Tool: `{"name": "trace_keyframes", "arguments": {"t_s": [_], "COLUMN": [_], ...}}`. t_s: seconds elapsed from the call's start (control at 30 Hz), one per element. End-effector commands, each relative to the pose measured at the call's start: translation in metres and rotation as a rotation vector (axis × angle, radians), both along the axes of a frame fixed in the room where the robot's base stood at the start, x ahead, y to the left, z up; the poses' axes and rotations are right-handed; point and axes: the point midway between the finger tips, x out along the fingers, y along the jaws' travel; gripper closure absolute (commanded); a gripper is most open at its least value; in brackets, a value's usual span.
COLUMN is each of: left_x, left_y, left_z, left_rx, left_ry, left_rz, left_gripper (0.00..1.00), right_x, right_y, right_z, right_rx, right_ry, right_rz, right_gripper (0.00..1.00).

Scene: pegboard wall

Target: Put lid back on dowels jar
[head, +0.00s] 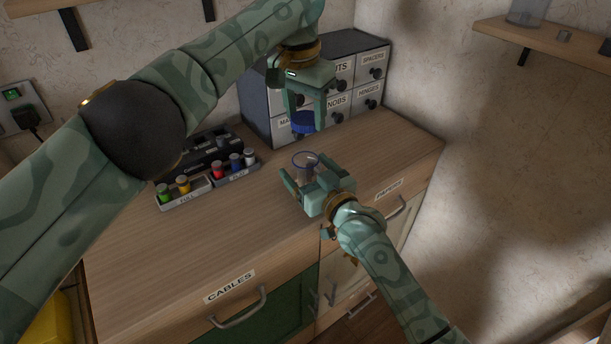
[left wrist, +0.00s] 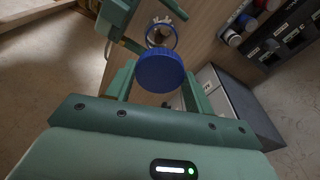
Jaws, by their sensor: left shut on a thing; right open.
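The jar (head: 306,158) is clear with an open round rim and stands upright on the wooden worktop. It also shows in the left wrist view (left wrist: 161,33), beyond the lid. My left gripper (head: 305,115) is shut on the blue round lid (head: 303,127) and holds it above and slightly behind the jar, apart from it. The lid fills the middle of the left wrist view (left wrist: 160,72). My right gripper (head: 308,186) is open close in front of the jar, hiding its lower part. I cannot tell whether its fingers touch the jar.
A grey cabinet of small labelled drawers (head: 343,105) stands behind the jar. To the left are trays holding small coloured-capped containers (head: 235,165) and a black rack (head: 208,148). The front left of the worktop (head: 200,250) is clear. A wall shelf (head: 550,42) is at the upper right.

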Motion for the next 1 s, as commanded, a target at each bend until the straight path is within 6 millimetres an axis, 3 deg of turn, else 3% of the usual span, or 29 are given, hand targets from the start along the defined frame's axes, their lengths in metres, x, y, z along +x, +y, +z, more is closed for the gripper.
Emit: {"name": "trace_keyframes", "arguments": {"t_s": [0.43, 0.67, 0.77, 1.0], "left_x": [0.000, 0.000, 0.000, -0.002], "left_y": [0.000, 0.000, 0.000, 0.001], "left_z": [0.000, 0.000, -0.003, -0.037], "left_rx": [0.000, 0.000, 0.000, 0.000], "left_ry": [0.000, 0.000, 0.001, 0.004], "left_rz": [0.000, 0.000, 0.000, 0.000], "left_gripper": [0.68, 0.68, 0.68, 0.68], "right_x": [0.008, 0.008, 0.008, 0.008], "right_y": [0.005, 0.005, 0.005, 0.005], "right_z": [0.000, 0.000, 0.000, 0.000], "right_rx": [0.000, -0.001, -0.001, 0.000], "right_ry": [0.000, 0.001, 0.001, 0.000], "right_rz": [0.000, 0.000, 0.000, 0.000], "right_gripper": [0.18, 0.82, 0.84, 0.84]}}
